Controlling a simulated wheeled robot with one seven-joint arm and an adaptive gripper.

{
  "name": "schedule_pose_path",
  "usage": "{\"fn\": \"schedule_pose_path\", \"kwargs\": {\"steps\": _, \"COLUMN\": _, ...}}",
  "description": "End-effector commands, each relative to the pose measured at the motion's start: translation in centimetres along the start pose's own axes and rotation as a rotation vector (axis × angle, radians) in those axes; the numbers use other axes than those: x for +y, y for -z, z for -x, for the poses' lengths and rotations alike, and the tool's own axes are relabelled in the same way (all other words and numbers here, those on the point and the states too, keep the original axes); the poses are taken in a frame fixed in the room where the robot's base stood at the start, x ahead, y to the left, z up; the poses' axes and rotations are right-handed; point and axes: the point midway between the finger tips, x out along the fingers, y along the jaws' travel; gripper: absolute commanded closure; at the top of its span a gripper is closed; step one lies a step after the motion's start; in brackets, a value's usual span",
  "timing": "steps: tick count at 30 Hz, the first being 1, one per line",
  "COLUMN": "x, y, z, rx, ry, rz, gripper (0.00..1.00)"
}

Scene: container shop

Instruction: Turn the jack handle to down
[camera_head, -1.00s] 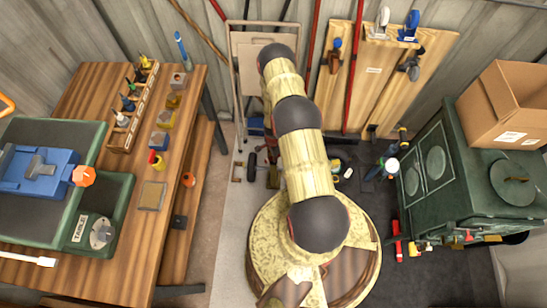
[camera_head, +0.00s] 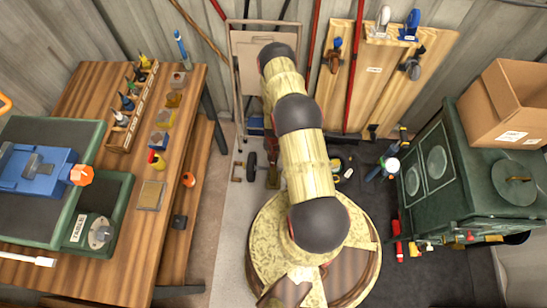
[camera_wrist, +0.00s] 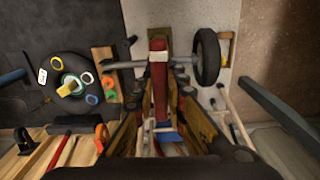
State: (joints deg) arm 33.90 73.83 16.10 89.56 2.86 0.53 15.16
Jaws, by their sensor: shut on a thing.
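The jack shows in the wrist view as a metal frame with a crossbar and a black wheel (camera_wrist: 207,57). Its red handle (camera_wrist: 158,84), with a pale band near the top, runs between the fingers of my gripper (camera_wrist: 161,90). The fingers are shut on the handle. In the head view my arm hides the gripper and most of the jack; a wheel (camera_head: 251,159) shows just left of the arm. The handle's exact tilt cannot be told.
A wooden workbench (camera_head: 181,138) with tools stands at the left. A green cabinet (camera_head: 440,180) bearing a cardboard box (camera_head: 503,103) stands at the right. Boards (camera_head: 373,75) and poles lean on the back wall. Small tools lie on the floor right of my arm.

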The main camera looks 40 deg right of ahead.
Motion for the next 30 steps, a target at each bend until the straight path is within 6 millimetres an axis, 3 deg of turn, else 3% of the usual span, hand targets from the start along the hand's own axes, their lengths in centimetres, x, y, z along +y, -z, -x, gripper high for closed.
{"fn": "schedule_pose_path", "kwargs": {"steps": 30, "x": -0.07, "y": 0.12, "z": 0.03, "rx": 0.002, "ry": -0.001, "rz": 0.965, "gripper": 1.00}}
